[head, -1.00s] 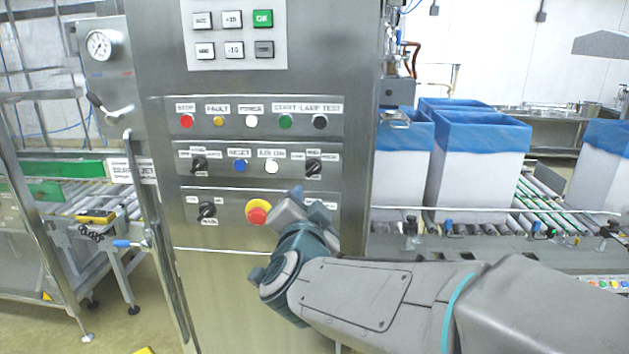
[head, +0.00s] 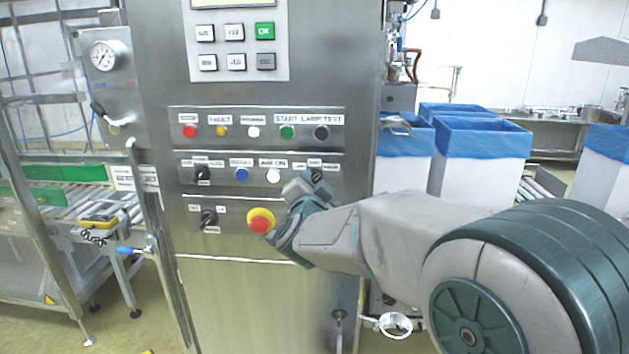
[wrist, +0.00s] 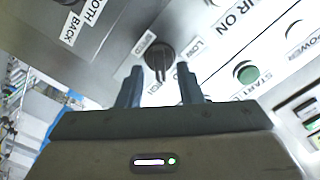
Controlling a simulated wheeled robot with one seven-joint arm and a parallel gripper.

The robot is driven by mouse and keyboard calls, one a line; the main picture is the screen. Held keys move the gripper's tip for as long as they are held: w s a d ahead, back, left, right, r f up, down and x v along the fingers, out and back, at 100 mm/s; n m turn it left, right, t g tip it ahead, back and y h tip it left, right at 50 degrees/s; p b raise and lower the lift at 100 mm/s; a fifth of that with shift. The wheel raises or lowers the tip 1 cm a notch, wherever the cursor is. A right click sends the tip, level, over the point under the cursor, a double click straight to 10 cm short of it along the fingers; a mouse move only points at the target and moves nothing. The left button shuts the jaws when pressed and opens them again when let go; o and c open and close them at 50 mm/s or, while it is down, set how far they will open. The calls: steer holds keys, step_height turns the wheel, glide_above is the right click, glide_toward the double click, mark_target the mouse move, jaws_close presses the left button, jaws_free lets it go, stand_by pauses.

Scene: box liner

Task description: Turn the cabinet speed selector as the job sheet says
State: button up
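The speed selector, a black knob (wrist: 160,60), sits on the steel cabinet face (head: 260,290), with a "LOW" label beside it and another label partly cut off. In the wrist view its bar points roughly toward my gripper (wrist: 159,80). My gripper is open, one finger on each side of the knob in that view; whether the fingers touch it I cannot tell. In the head view my gripper (head: 311,184) covers part of the selector at the right end of the middle row. No readable job sheet shows.
A red emergency stop (head: 261,221) on a yellow ring lies just below left of my gripper. Other selectors (head: 202,175) (head: 209,217) and a white button (head: 273,175) are nearby.

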steer(key=shift+w, duration=0.4)
steer(key=shift+c, duration=0.3)
jaws_close()
steer(key=n+p, duration=0.1)
steer(key=n, duration=0.3)
steer(key=shift+r+p, duration=0.1)
steer(key=shift+p, duration=0.25)
steer(key=n+p, duration=0.1)
steer(key=n, duration=0.3)
steer(key=shift+a+n, duration=0.15)
steer(key=shift+n, duration=0.15)
steer(key=shift+p, duration=0.3)
